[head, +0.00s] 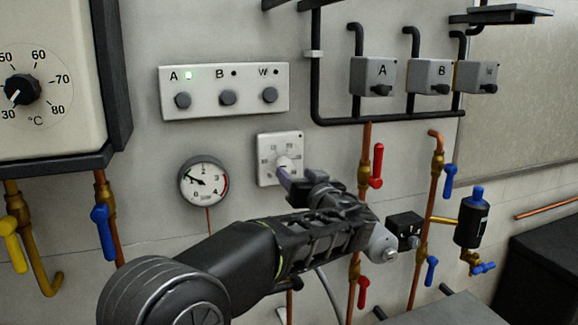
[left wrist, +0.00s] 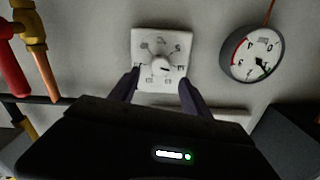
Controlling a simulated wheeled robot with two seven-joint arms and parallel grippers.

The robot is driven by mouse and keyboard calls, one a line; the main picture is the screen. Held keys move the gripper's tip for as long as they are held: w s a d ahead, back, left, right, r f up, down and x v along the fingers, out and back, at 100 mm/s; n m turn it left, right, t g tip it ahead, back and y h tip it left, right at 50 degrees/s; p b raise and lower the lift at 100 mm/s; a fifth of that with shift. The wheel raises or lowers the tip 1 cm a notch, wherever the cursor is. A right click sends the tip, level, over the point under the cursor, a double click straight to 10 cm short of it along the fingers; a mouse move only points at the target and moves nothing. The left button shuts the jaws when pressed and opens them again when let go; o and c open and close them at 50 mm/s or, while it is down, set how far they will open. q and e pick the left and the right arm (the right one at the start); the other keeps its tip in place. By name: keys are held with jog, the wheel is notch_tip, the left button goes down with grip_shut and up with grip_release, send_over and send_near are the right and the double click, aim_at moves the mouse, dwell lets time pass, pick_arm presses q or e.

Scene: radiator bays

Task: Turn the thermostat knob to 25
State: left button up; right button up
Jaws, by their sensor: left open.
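The thermostat is a white square plate (head: 267,147) with a round knob (head: 283,163) and printed numbers, on the wall in the middle of the head view. My left gripper (head: 296,182) is in front of its lower right part, and its fingers partly hide it. In the left wrist view the thermostat plate (left wrist: 148,40) appears rotated, with its knob (left wrist: 160,67) between the two open fingers (left wrist: 159,85). I cannot tell whether the fingers touch the knob. The numbers are too small to read the setting surely. My right gripper is not in view.
A pressure gauge (head: 204,182) is left of the thermostat. A panel with buttons A, B and W (head: 224,110) is above. A red lever valve (head: 377,165) and copper pipes stand close on the right. A boiler with a dial (head: 22,90) is at the far left.

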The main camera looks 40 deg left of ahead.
aim_at(286, 166)
pick_arm(q)
jog(key=p+x, duration=0.1)
jog(key=x, duration=0.3)
jog(key=shift+a+r, duration=0.15)
jog(key=shift+w+a+p, duration=0.4)
jog(key=shift+a, duration=0.1)
grip_shut()
